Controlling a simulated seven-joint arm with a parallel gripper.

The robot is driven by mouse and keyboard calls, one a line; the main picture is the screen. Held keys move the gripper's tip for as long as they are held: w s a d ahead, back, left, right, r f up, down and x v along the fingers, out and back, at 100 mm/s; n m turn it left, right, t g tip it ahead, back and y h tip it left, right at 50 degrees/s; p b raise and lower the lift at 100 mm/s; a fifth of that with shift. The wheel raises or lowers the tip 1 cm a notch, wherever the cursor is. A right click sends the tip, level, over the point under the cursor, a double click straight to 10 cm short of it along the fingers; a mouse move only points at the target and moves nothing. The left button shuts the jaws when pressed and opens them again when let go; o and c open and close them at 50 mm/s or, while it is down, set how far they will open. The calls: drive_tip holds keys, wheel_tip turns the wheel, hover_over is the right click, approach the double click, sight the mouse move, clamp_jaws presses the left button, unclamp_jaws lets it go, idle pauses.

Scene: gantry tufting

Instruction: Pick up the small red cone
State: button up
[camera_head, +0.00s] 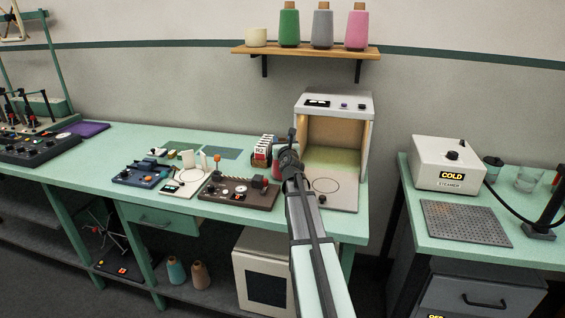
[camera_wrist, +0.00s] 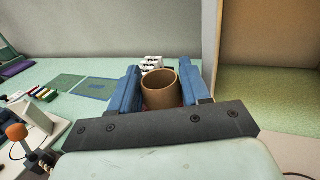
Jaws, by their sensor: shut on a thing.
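The small red cone (camera_head: 277,169) shows as a sliver of red beside my gripper (camera_head: 284,153) at the right part of the long green bench. In the wrist view its brown tube top (camera_wrist: 160,90) stands upright between the two blue fingers of my gripper (camera_wrist: 161,88). A little red shows beside the tube, and the rest of the cone is hidden by the gripper. The fingers are shut on the cone, one on each side. I cannot tell whether its base touches the bench.
An open-fronted booth (camera_head: 335,102) stands just right of my gripper. A white box with cards (camera_head: 262,150) is close behind it, and a dark control panel (camera_head: 238,193) lies to the left. A shelf (camera_head: 300,50) with large cones hangs above. The steamer (camera_head: 450,163) stands on a separate right bench.

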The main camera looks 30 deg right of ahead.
clamp_jaws()
drive_tip(key=shift+r, duration=0.1)
